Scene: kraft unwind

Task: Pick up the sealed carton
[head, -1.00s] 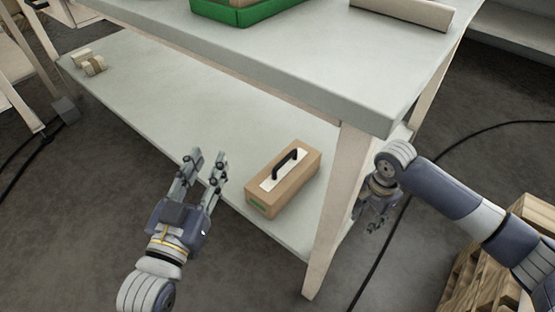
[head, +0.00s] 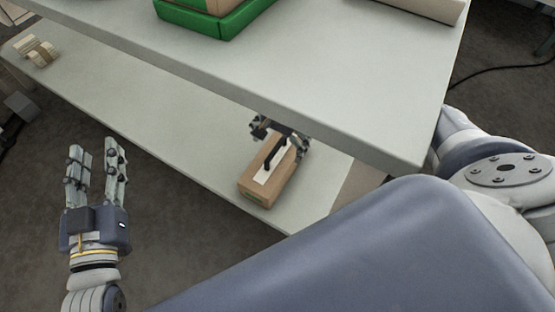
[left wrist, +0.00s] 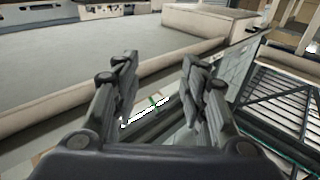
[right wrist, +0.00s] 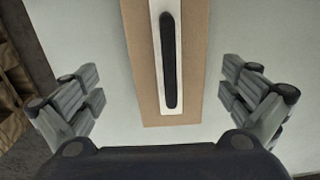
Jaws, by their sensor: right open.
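The sealed carton (head: 252,189) is a brown box with a white strip and a black handle (head: 275,155) on top. It sits on the lower shelf near its front edge. My right gripper (head: 279,133) is under the upper tabletop, at the carton's far end. In the right wrist view, the carton (right wrist: 189,95) and its black handle (right wrist: 168,60) lie between the spread fingers of my right gripper (right wrist: 160,92), with gaps on both sides. My left gripper (head: 97,145) is open and empty, off to the left over the floor; its fingers also show apart in the left wrist view (left wrist: 157,85).
The lower shelf (head: 150,115) has free room left of the carton. The upper tabletop (head: 330,75) overhangs it. A green tray (head: 215,25) with a box stands on top. Small tan pieces (head: 40,50) lie at the shelf's far left.

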